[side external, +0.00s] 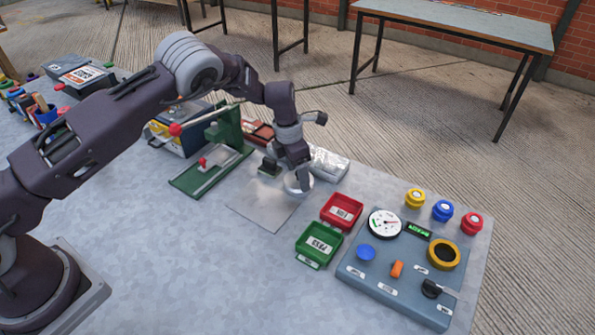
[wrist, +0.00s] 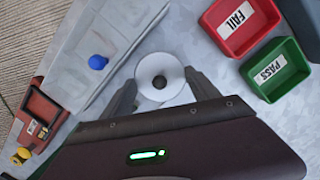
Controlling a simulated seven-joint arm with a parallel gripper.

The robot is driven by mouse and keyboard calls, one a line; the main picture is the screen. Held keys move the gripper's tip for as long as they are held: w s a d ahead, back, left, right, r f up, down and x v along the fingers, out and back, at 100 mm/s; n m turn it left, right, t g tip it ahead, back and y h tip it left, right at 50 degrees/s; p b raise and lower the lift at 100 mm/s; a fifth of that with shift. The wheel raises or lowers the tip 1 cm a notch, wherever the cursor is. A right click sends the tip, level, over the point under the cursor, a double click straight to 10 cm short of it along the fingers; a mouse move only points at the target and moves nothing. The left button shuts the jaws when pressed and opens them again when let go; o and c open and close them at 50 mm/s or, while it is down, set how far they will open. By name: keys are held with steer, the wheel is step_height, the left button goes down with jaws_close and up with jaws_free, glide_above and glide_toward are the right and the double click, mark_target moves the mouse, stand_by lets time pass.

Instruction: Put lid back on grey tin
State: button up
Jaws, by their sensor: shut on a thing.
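My gripper (side external: 298,188) points down over the work surface near the grey mat's upper right corner. It is shut on a pale round lid (wrist: 160,92), whose fingers sit on either side of its rim in the wrist view. The lid looks like a light disc with a small grey round centre. In the side view its pale edge (side external: 291,184) shows just under the fingers. I cannot make out the grey tin as a separate thing. What lies directly under the lid is hidden.
The red FAIL bin (side external: 342,211) and green PASS bin (side external: 318,243) stand to the right, near a blue-grey control panel (side external: 405,265). A green press (side external: 212,168) stands to the left. A silvery tray (side external: 328,163) lies behind my gripper.

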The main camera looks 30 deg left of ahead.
stand_by(0.4)
steer(key=o, duration=1.4)
steer(key=shift+o, duration=0.5)
steer(key=shift+r, duration=3.5)
jaws_close()
